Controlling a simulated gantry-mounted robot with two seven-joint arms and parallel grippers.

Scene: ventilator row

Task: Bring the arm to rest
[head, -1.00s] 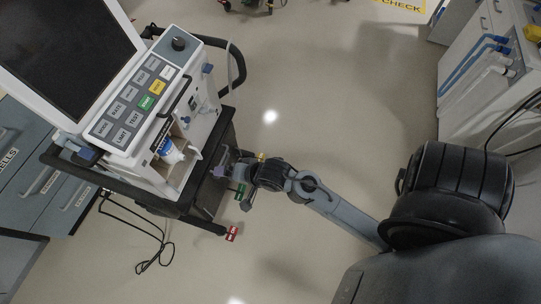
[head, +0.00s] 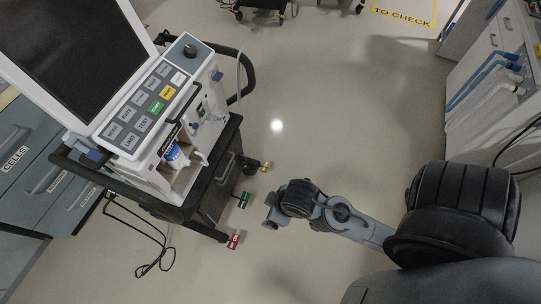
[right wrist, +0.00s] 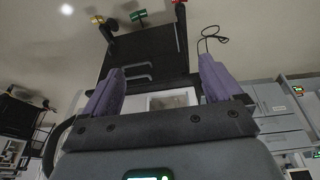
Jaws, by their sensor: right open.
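My right arm comes in from the lower right in the head view and ends over bare floor, to the right of the ventilator cart (head: 222,190). Its fingers cannot be made out there. In the right wrist view my right gripper (right wrist: 160,84) shows two purple fingers spread apart with nothing between them. The black cart also shows beyond the fingers in the right wrist view (right wrist: 145,50), apart from them. The ventilator (head: 150,105), with its dark screen and button panel, stands on the cart. My left gripper is not in view.
A green tag (head: 244,200) and a red tag (head: 233,241) sit at the cart's lower edge. A black cable (head: 160,262) lies on the floor. Grey drawers (head: 35,150) stand at left, a cabinet with blue tubes (head: 490,100) at right. The floor between is clear.

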